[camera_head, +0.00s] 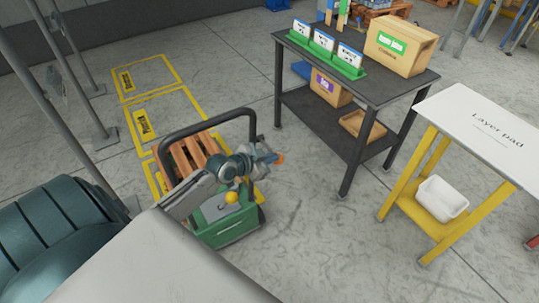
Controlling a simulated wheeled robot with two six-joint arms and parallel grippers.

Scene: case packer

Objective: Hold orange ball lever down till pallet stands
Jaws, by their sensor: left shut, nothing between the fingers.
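The orange ball (231,197) of the lever sits above the green body (228,229) of a cart-like machine with a dark hoop handle (198,121). A wooden pallet (190,153) shows behind the machine, inside the hoop; its lower part is hidden, and I cannot tell whether it is flat or tilted. My left gripper (277,158) is shut and empty, above and to the right of the ball and apart from it. My left arm's wrist passes over the machine and hides part of it. My right gripper is not in view.
A dark table (386,90) with green trays and cardboard boxes stands at the upper right. A white-topped yellow stand (478,130) labelled "Layer pad" is at the right. Yellow floor markings (153,70) lie behind the machine. Grey floor is free between the machine and the tables.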

